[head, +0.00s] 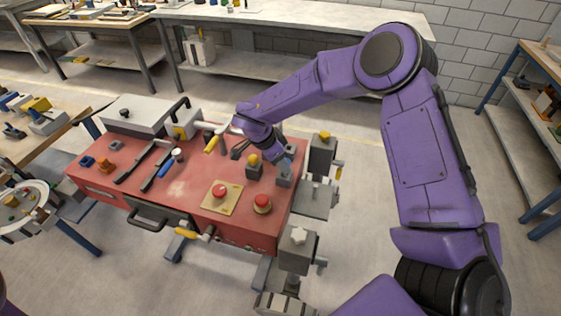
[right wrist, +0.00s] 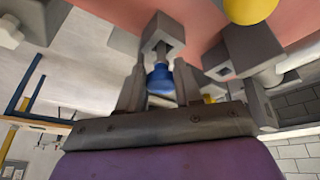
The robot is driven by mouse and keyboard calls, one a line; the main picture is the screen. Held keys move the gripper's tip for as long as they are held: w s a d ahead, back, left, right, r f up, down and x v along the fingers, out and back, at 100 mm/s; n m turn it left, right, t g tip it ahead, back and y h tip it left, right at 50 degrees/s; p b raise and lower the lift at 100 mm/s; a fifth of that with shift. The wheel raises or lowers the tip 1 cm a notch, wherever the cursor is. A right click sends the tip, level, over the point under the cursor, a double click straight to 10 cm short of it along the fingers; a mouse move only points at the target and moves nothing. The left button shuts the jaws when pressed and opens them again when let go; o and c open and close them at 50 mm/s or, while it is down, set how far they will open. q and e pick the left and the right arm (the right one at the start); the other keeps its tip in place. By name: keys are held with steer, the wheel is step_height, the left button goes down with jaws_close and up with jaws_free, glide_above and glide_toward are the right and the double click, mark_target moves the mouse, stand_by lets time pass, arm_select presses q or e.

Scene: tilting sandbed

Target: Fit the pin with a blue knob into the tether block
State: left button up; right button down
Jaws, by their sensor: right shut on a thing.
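The pin's blue knob (right wrist: 159,80) sits between the fingers of my right gripper (right wrist: 160,92), which is shut on it. The pin's pale metal shank points from the knob to the opening of a grey tether block (right wrist: 165,36). Its tip looks at or just inside the opening; how deep I cannot tell. In the head view my right gripper (head: 282,158) is at the right end of the red bench top, just above the grey block (head: 284,181). The knob is mostly hidden there by the gripper. My left gripper is not in view.
A grey block with a yellow knob (head: 254,161) stands close left of the gripper. Red buttons (head: 220,190) are in front of it. A grey clamp post (head: 321,155) rises to the right. Tools lie on the left of the red bench (head: 180,190).

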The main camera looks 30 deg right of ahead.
steer(key=shift+w+f+b, duration=0.1)
steer(key=shift+f+b, duration=0.3)
steer(key=shift+f, duration=0.6)
steer(key=shift+c, duration=0.9)
jaws_free()
steer(key=shift+r, duration=0.1)
step_height(320, 180, up, 8)
steer(key=p, duration=0.8)
